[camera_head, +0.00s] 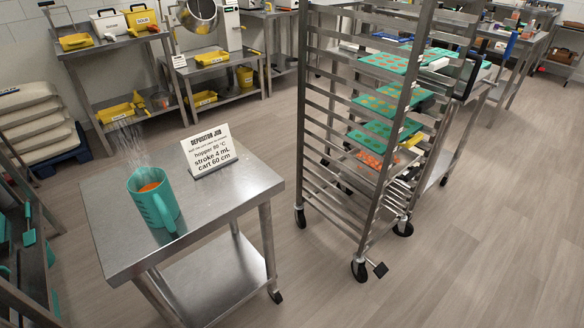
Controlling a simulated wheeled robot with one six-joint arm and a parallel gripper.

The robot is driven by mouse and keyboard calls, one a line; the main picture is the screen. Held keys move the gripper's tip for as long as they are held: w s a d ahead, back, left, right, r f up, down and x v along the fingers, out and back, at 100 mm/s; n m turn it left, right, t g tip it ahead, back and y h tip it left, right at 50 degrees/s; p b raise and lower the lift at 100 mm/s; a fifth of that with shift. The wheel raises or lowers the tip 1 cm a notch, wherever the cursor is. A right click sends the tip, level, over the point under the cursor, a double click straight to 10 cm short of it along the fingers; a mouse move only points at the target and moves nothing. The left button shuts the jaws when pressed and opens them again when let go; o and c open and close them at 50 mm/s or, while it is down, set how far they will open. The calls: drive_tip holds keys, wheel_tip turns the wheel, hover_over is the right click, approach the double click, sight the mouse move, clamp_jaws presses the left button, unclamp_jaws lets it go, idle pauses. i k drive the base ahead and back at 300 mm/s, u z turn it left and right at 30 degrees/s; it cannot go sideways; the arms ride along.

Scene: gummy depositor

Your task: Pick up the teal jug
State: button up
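The teal jug (154,205) stands upright on the steel cart's top (222,186), towards its left side. It holds an orange content, and pale steam rises above it. Its handle faces the front right of the picture. My gripper is not in this view, so I cannot see where it is relative to the jug or whether it is open.
A white sign (209,151) headed "DEPOSITOR JOB" stands behind the jug on the cart. A tall wheeled rack (367,150) with teal moulds stands to the right. Steel benches line the back. The floor (480,240) at the right is clear.

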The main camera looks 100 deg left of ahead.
sight(156, 203)
drive_tip(key=u, duration=4.3)
drive_tip(key=k, duration=0.55)
drive_tip(key=z, duration=0.8)
drive_tip(key=i, duration=1.3)
drive_tip(key=u, duration=0.2)
